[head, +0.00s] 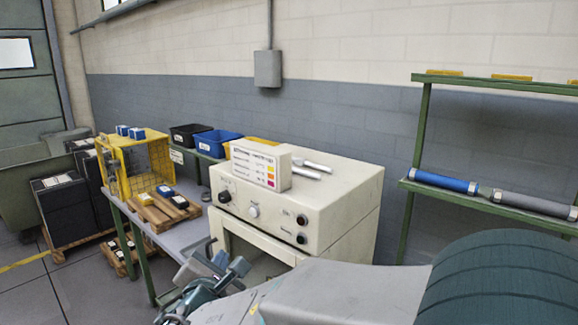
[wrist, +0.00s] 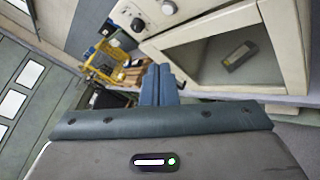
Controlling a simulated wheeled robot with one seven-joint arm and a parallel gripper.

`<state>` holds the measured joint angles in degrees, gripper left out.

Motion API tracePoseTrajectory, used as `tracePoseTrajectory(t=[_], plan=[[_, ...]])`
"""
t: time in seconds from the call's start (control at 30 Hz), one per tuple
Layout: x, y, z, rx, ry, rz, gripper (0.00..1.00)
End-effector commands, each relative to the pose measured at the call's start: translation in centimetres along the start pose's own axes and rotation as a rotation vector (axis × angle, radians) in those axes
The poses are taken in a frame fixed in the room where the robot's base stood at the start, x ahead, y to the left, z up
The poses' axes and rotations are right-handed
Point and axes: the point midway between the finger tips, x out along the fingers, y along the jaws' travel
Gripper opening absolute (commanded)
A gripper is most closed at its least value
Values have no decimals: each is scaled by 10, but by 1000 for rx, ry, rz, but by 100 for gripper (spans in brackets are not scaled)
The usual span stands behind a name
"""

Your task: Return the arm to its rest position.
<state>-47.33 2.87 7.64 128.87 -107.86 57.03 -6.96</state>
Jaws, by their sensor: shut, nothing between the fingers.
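My gripper (head: 226,264) is in front of the cream cabinet with knobs, at the lower middle of the head view. My arm reaches in from the lower right. In the wrist view my gripper's two blue fingers (wrist: 159,84) lie close together, shut and empty. The cream cabinet (head: 340,205) stands on the table, and its front window is partly hidden by my arm in the head view. In the wrist view the cabinet's window (wrist: 215,50) shows a small dark block with a yellowish face (wrist: 238,55) inside.
A labelled white box (head: 255,167) and light-coloured tools lie on the cabinet. A yellow cage (head: 140,165), a small pallet with blocks (head: 165,208), and black and blue bins (head: 215,142) are to its left. A green shelf (head: 490,196) with rolls stands right. Floor shows at lower left.

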Motion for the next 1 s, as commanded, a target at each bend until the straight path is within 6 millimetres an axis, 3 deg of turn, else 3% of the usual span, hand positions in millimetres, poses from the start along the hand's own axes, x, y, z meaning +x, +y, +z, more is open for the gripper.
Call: tracePoseTrajectory(t=[0.37, 0.53, 0.7, 0.8, 1.0], plan=[[8, -86, 58, 241, -84, -298, 0], [-4, -145, 88, 443, -145, -500, 0], [-37, -215, 112, 755, -235, -758, 0], [-61, -248, 117, 958, -287, -895, 0], [-109, -288, 112, 1395, -385, -1118, 0]])
